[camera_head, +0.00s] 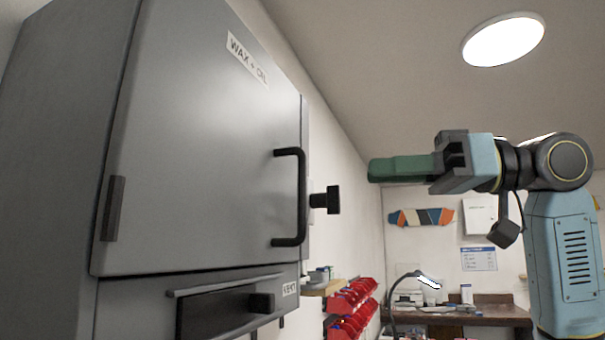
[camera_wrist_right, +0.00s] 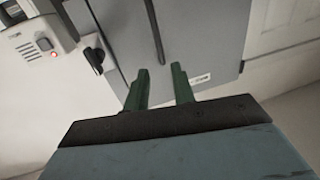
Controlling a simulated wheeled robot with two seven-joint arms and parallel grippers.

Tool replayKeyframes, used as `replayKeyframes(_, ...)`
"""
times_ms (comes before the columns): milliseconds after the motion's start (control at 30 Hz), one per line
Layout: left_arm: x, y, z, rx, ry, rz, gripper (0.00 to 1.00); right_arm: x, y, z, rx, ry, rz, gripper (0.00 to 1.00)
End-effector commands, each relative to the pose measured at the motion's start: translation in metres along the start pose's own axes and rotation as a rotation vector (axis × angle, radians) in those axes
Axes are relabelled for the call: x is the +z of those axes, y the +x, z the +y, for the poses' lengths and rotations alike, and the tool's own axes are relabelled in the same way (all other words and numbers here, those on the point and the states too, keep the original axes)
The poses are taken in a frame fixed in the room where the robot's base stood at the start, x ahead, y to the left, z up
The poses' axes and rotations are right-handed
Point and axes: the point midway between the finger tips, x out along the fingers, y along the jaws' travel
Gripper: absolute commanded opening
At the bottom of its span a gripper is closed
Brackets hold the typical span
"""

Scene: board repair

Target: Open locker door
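The grey locker door (camera_head: 205,150), labelled "WAX + OIL", fills the left of the head view and looks shut. Its black bar handle (camera_head: 300,195) stands upright near the right edge. My right gripper (camera_head: 374,170) points left toward the door, with clear air between it and the handle. In the right wrist view its two green fingers (camera_wrist_right: 160,77) are apart with nothing between them. The handle (camera_wrist_right: 154,30) shows there beyond the fingertips, on the door (camera_wrist_right: 200,35). My left gripper is not in view.
A black knob (camera_head: 327,199) sticks out just right of the handle. Red bins (camera_head: 352,303) line the wall, and a workbench (camera_head: 485,313) stands at the back. A white box with a red light (camera_wrist_right: 35,48) shows in the wrist view.

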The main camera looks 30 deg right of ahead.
Motion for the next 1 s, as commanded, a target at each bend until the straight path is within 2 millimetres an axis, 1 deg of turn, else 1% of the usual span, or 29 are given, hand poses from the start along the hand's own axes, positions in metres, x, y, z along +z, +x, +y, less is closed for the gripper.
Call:
replayKeyframes(33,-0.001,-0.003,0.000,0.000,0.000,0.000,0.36,-0.001,0.011,-0.001,-0.004,0.001,-0.003,0.25)
replayKeyframes(100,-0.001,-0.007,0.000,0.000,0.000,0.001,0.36,-0.001,0.026,0.000,-0.003,0.001,-0.003,0.25)
replayKeyframes(300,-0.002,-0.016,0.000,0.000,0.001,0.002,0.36,-0.001,0.069,0.000,-0.003,0.000,-0.002,0.25)
replayKeyframes(400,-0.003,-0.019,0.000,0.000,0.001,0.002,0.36,-0.001,0.087,0.000,-0.002,0.000,-0.003,0.25)
replayKeyframes(500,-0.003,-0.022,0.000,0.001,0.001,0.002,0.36,-0.001,0.100,0.000,-0.001,0.000,-0.001,0.25)
replayKeyframes(600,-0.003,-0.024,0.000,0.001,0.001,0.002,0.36,0.000,0.108,0.000,0.000,0.000,-0.002,0.25)
replayKeyframes(700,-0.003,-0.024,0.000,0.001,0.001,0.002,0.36,0.000,0.112,0.000,0.001,0.000,-0.001,0.25)
replayKeyframes(967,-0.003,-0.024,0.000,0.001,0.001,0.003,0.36,0.001,0.113,0.001,0.001,0.000,-0.001,0.25)
replayKeyframes(1000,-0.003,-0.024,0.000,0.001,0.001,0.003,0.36,0.001,0.113,0.000,0.001,0.000,0.000,0.21)
